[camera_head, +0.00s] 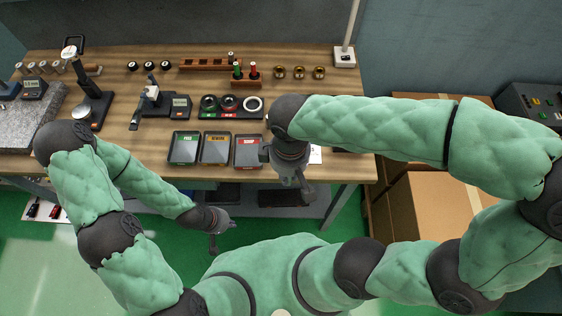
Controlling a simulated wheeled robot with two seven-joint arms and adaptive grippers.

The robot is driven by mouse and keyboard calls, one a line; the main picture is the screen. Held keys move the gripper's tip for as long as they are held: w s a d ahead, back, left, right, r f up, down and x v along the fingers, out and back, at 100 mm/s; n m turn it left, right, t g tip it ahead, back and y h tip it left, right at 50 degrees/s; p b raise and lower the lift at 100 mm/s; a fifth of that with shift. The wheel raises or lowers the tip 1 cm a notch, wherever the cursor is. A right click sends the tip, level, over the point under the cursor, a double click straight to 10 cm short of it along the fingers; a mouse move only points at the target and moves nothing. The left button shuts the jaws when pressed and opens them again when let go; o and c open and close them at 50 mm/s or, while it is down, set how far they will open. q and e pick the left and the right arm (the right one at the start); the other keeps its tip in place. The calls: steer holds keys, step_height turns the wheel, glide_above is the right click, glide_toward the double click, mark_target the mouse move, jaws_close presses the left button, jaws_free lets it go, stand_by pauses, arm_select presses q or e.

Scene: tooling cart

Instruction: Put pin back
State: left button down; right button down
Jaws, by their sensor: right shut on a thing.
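My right gripper (301,196) points down at the table's front edge, right of the red-labelled tray. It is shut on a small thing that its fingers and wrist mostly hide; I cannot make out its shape. My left gripper (213,247) hangs low in front of the table, over the green floor; its fingers are too small to read. A long wooden rack (197,64) at the back holds one small metal pin (231,57) near its right end. A short wooden block (245,82) in front carries a green-handled piece (237,72) and a red-handled piece (252,71).
Labelled trays, green (184,148), yellow (215,148) and red (248,151), line the table front. Ring gauges (230,103) lie behind them. A measuring stand (150,98) is left of these, several brass rings (299,72) at the back right. Cardboard boxes (436,216) stand right of the table.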

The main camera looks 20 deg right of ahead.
steer(key=w+f+b, duration=0.1)
steer(key=w+f, duration=0.1)
steer(key=w, duration=0.1)
steer(key=w+f+b, duration=0.1)
steer(key=w+f, duration=0.2)
steer(key=w, duration=0.1)
steer(key=w+d+f+b, duration=0.1)
steer(key=w+f, duration=0.2)
steer(key=shift+w, duration=0.2)
steer(key=shift+w+f, duration=0.2)
steer(key=shift+f, duration=0.05)
steer(key=shift+w+f+b, duration=0.15)
steer(key=shift+f+b, duration=0.8)
steer(key=shift+f, duration=0.7)
steer(key=shift+f, duration=0.2)
steer(key=c, duration=1.2)
jaws_free()
